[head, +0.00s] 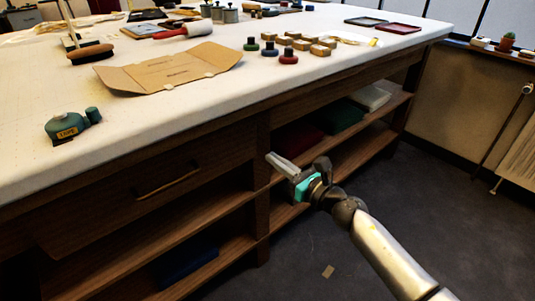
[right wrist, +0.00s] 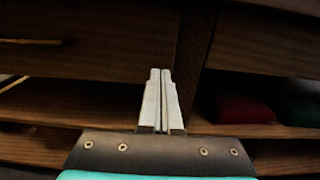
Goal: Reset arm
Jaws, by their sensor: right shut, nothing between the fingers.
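My right gripper (head: 280,164) is in front of the wooden front of the table, below the level of the tabletop. Its fingers point left, toward the upright between the drawer and the shelves. In the right wrist view the two pale fingers (right wrist: 160,100) lie together with nothing between them. The gripper is apart from everything on the table. My left gripper is not in the head view.
The white tabletop (head: 215,110) holds a flat cardboard piece (head: 170,72), a teal tape dispenser (head: 66,127), stamps (head: 288,57) and several wooden blocks. Below are a drawer handle (head: 167,184) and shelves with folded cloth (head: 340,117). The dark floor (head: 440,215) at right is mostly clear.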

